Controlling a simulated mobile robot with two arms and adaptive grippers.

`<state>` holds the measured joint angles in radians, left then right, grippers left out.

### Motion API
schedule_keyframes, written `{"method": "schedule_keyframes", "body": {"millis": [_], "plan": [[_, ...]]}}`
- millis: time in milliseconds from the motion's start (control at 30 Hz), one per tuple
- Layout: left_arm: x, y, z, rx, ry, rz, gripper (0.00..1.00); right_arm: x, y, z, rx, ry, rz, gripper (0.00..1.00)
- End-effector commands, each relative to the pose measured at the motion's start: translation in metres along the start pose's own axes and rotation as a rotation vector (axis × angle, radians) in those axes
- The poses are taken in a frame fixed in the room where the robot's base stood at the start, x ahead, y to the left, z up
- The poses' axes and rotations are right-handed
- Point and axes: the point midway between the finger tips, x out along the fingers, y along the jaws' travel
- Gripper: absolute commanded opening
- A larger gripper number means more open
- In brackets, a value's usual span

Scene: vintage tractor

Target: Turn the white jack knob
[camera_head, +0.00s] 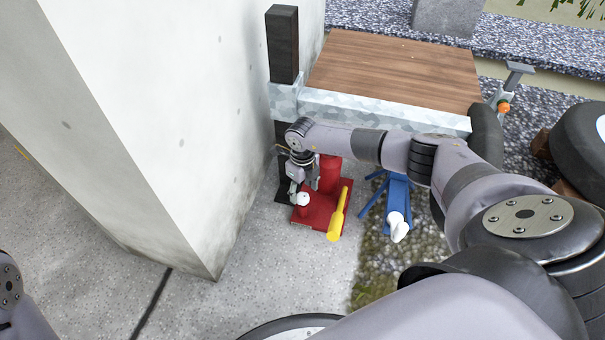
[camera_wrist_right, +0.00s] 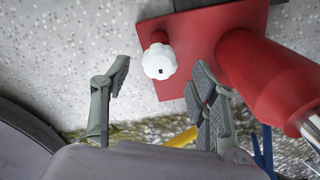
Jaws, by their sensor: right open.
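The white knob (camera_head: 303,199) sits low on the red jack (camera_head: 327,205), which stands on the floor beside the wall. In the right wrist view the scalloped white knob (camera_wrist_right: 160,61) is on a short red stub of the red jack (camera_wrist_right: 268,78). My right gripper (camera_head: 304,186) is over the red jack, close to the knob. In the right wrist view my right gripper (camera_wrist_right: 158,78) is open, one finger on each side of the knob in the picture. Contact cannot be told. My left gripper is out of view; only part of my left arm shows.
A yellow handle (camera_head: 339,214) lies along the red jack's right side. A blue stand (camera_head: 387,190) with a white end is just to the right. A white wall (camera_head: 190,110) rises on the left. A wood-topped platform (camera_head: 395,72) is behind. Floor in front is clear.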

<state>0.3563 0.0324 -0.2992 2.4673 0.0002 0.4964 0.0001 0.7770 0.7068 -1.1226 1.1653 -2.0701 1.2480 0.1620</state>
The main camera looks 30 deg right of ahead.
Motion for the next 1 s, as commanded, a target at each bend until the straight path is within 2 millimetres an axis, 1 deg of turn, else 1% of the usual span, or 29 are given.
{"method": "schedule_keyframes", "body": {"millis": [33, 200, 300, 400, 500, 600, 1000], "plan": [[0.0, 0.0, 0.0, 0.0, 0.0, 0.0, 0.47, -0.013, -0.001, 0.002, -0.001, -0.005, -0.001, 0.54], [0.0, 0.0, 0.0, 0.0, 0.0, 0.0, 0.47, -0.05, -0.001, 0.002, -0.001, -0.005, -0.001, 0.54], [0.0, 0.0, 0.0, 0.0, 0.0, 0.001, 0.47, -0.067, 0.0, 0.001, 0.0, -0.004, 0.0, 0.54], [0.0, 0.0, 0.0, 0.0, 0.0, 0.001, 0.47, -0.079, 0.0, 0.001, 0.0, -0.003, 0.0, 0.54], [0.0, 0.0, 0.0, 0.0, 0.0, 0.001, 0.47, -0.086, -0.001, 0.0, 0.001, -0.001, 0.0, 0.54], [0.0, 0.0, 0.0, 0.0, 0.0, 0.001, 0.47, -0.088, 0.0, 0.0, 0.001, 0.0, 0.0, 0.54], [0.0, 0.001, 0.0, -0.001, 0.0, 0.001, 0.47, -0.088, 0.0, 0.0, 0.001, 0.0, 0.001, 0.54]]}}
